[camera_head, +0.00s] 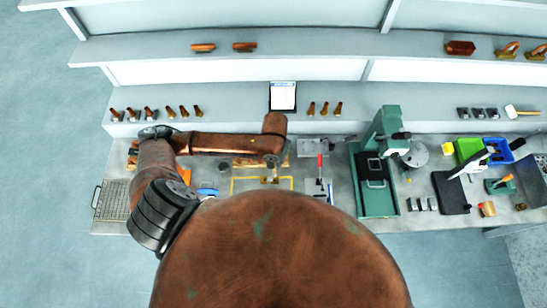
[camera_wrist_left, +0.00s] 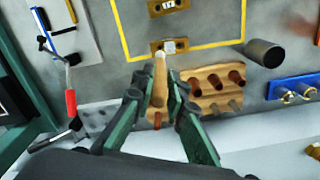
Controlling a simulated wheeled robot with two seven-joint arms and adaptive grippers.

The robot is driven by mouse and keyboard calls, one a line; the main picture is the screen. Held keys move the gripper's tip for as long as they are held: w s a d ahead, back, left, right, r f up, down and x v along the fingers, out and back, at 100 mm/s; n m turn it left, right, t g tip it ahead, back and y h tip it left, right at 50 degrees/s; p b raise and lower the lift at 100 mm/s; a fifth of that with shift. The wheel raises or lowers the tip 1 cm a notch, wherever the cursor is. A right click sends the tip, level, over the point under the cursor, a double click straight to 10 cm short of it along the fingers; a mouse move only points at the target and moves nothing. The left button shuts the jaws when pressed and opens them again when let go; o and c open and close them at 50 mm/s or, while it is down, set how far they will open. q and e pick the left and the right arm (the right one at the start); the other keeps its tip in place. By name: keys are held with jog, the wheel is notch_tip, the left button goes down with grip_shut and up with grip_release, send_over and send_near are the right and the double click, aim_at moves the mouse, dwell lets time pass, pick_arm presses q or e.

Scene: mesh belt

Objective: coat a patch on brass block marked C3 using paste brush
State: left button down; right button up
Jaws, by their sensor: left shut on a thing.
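My left gripper (camera_wrist_left: 157,82) is shut on the paste brush (camera_wrist_left: 159,94), which has a wooden handle and a pale tip. The tip points away from the wrist and overlaps the near edge of a brass block (camera_wrist_left: 155,47) in the left wrist view; I cannot tell whether it touches. That block has a pale label patch whose marking I cannot read. A second brass block (camera_wrist_left: 181,5) with a dark-marked label lies farther off, inside the yellow outline (camera_wrist_left: 128,42). I cannot tell which block is C3. My right gripper is out of view.
A wooden rack with holes (camera_wrist_left: 213,80), a dark cylinder (camera_wrist_left: 264,53) and a blue holder (camera_wrist_left: 292,89) are right of the brush in the wrist view. A red-handled tool (camera_wrist_left: 71,103) is at left. A green press (camera_head: 377,200) stands on the bench. Bench inside the outline is mostly clear.

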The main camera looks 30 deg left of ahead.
pick_arm(q)
notch_tip(320, 180, up, 2)
jog(key=shift+w+r, duration=0.15)
jog(key=shift+r, duration=0.45)
